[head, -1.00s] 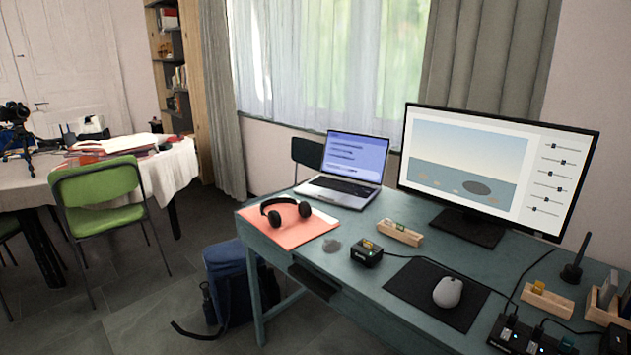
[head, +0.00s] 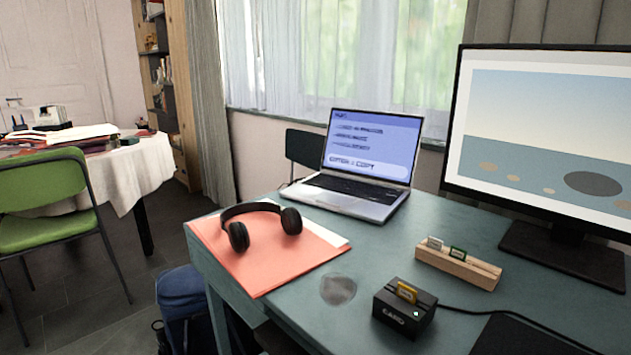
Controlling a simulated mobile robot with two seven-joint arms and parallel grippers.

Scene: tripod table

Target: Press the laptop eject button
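The open laptop (head: 363,165) stands at the back of the teal desk in the head view, its screen lit blue with lines of text. The lowest line looks like it mentions a copy, but the text is hard to read. I cannot make out an eject button on it. A black card reader (head: 404,309) with a yellow card upright in its slot sits nearer to me, with a cable running right. Neither of my grippers is in view.
Black headphones (head: 262,223) lie on a coral folder (head: 265,258) left of the laptop. A wooden holder (head: 458,264) with small cards and a large monitor (head: 545,140) stand to the right. A grey round patch (head: 338,289) lies on the desk. A green chair (head: 45,200) stands at left.

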